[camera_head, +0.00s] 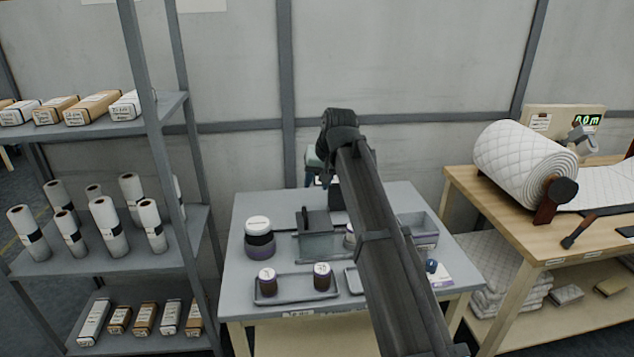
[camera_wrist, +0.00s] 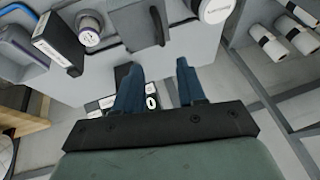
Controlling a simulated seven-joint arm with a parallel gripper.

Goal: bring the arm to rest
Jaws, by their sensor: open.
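My arm (camera_head: 385,240) reaches up from the lower right over the grey table (camera_head: 242,215) and bends down at its far end. My gripper shows in the wrist view (camera_wrist: 157,68) with two blue fingers spread apart and nothing between them. In the head view it is mostly hidden behind the arm's end, near the table's back edge. Beyond the fingers in the wrist view are a dark upright-handled object (camera_wrist: 152,25), a white-lidded jar (camera_wrist: 214,9) and a black box (camera_wrist: 57,45).
Two small dark jars (camera_head: 267,282) (camera_head: 322,277) stand on a tray at the table's front. A shelf with white rolls (camera_head: 108,225) and boxes stands left. A wooden bench (camera_head: 470,190) with a quilted wadding roll (camera_head: 520,165) stands right. My arm hides part of the table.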

